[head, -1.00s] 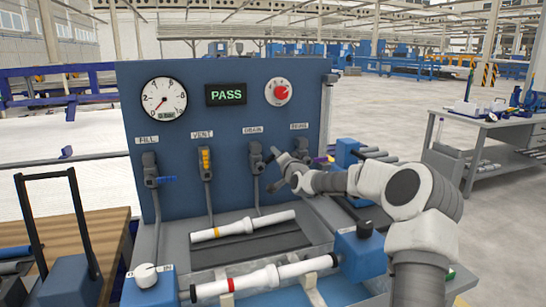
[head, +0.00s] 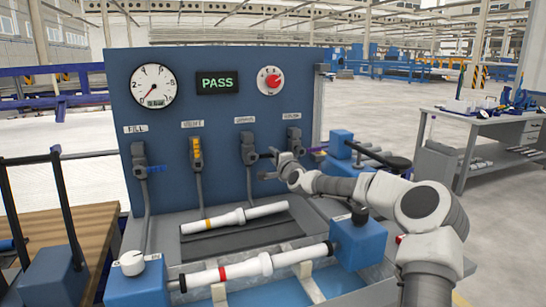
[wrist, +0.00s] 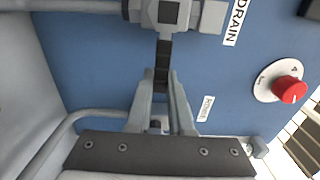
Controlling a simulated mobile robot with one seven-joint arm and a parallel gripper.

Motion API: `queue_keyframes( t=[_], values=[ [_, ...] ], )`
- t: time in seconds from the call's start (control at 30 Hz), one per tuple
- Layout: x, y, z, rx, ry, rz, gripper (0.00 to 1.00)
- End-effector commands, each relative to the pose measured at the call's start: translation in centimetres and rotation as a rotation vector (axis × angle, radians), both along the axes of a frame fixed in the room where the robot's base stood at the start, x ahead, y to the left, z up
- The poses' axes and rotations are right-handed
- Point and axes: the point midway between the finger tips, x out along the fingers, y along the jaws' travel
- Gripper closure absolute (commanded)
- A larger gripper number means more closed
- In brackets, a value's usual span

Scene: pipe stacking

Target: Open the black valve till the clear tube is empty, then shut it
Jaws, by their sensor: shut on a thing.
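The black valve's body (head: 248,148) sits on the blue panel under the drain label. Its black lever (wrist: 163,62) shows in the wrist view, standing out square to the pipe at the valve. My gripper (wrist: 161,82) is shut on the lever's outer end; it also shows beside the valve in the head view (head: 268,164).
The fill valve has a blue lever (head: 156,169) pointing sideways; the vent valve's yellow lever (head: 197,148) is upright. Another valve (head: 293,138) stands close right of my gripper. A gauge (head: 153,85), a lit PASS display (head: 217,83) and a red knob (head: 270,80) are above.

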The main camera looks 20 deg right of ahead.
Motion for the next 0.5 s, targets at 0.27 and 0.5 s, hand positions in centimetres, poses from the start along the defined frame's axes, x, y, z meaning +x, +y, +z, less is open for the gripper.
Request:
queue_keyframes(
  t=[0.27,0.5],
  values=[
    [0.00,0.07,-0.15,0.014,0.002,0.001,1.00],
    [0.00,0.08,-0.18,0.013,0.003,0.001,0.67]
  ],
)
